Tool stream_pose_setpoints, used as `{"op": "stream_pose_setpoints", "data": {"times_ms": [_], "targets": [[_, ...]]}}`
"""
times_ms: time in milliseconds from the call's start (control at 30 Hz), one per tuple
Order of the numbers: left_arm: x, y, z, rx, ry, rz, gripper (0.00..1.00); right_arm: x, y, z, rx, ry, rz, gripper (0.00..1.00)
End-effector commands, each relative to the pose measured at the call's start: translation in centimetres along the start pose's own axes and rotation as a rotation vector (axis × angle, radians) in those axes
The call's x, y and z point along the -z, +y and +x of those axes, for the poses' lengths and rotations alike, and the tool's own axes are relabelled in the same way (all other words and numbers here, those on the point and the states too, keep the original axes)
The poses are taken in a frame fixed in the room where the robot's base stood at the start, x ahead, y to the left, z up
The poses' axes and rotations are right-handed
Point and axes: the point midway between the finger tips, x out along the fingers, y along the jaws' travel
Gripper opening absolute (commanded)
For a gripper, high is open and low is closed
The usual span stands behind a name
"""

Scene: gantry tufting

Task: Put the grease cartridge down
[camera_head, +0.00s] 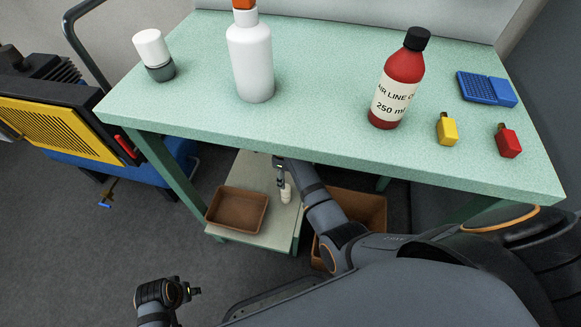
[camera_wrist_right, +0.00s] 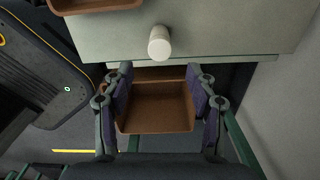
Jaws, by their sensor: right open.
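A small cream-white cylinder, seemingly the grease cartridge (camera_head: 286,193), stands on the lower shelf (camera_head: 245,172) under the table. It also shows upright on that shelf in the right wrist view (camera_wrist_right: 159,42). My right gripper (camera_wrist_right: 159,75) is open and empty, its two fingers spread apart, with the cylinder ahead of them and not between them. In the head view my right gripper (camera_head: 281,178) reaches under the table, close to the cylinder. My left gripper (camera_head: 192,291) is low at the front left, away from the shelf, and its fingers are not clear.
A brown tray (camera_head: 237,209) sits left on the shelf; a brown bin (camera_wrist_right: 155,108) is below its edge. The green tabletop (camera_head: 310,110) overhangs, with a white bottle (camera_head: 250,62), red bottle (camera_head: 398,82) and white-grey jar (camera_head: 153,55). A yellow machine (camera_head: 50,128) stands left.

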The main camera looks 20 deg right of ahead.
Motion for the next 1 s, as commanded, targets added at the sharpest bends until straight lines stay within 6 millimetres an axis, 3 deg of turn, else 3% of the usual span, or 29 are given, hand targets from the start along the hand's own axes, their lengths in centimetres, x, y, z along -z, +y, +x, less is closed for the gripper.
{"op": "stream_pose_setpoints", "data": {"times_ms": [167, 267, 367, 600, 800, 1000], "targets": [[0.0, 0.0, 0.0, 0.000, 0.000, 0.000, 0.40, 0.1, 0.1, 0.1, 0.000, 0.000, -0.006, 0.57], [0.0, 0.0, 0.0, 0.000, 0.000, 0.000, 0.40, 1.2, 0.6, 1.2, -0.001, 0.001, -0.094, 0.57], [0.0, 0.0, 0.0, 0.000, 0.000, 0.000, 0.40, 3.8, 1.7, 3.6, 0.009, -0.001, -0.330, 0.57], [0.0, 0.1, 0.0, -0.001, 0.000, 0.000, 0.40, 12.3, 6.4, 8.7, 0.061, 0.011, -1.180, 0.57], [0.0, 0.1, -0.1, -0.001, 0.001, 0.000, 0.40, 18.0, 10.6, 10.2, 0.101, 0.048, -1.854, 0.57], [0.0, 0.1, -0.1, -0.001, 0.000, 0.000, 0.40, 20.5, 12.8, 10.2, 0.124, 0.076, -2.219, 0.57]]}}
